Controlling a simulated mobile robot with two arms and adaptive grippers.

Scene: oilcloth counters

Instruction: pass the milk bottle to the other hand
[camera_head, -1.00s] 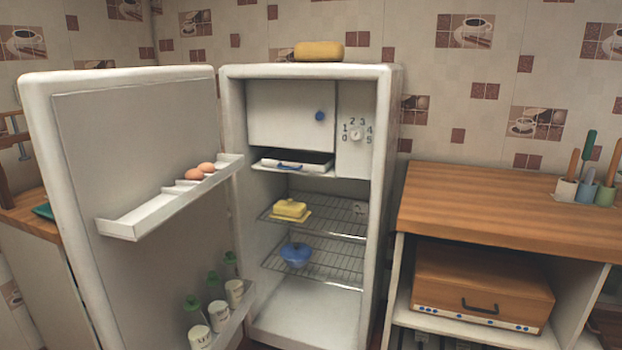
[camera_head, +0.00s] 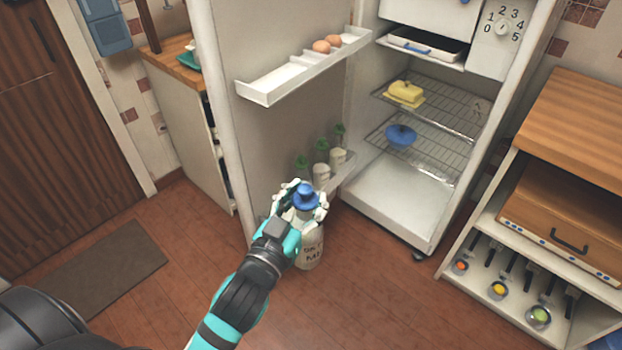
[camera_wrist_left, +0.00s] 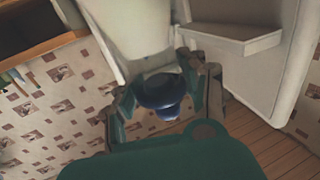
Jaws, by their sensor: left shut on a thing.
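The milk bottle (camera_head: 310,256) is pale with dark lettering and a blue cap (camera_head: 306,196). My left gripper (camera_head: 303,204) is shut around its upper part, just below the cap. The bottle hangs roughly upright in front of the open fridge door, its upper body partly hidden by the fingers. In the left wrist view the blue cap (camera_wrist_left: 160,92) shows between the fingers (camera_wrist_left: 164,100) of my left gripper. My right gripper is in neither current view.
The open fridge door (camera_head: 275,140) stands behind the bottle, with eggs (camera_head: 328,45) and green-capped bottles (camera_head: 321,160) on its shelves. The fridge (camera_head: 400,205) and an open-fronted counter (camera_head: 570,130) are to the right. The wooden floor (camera_head: 400,310) in front is clear.

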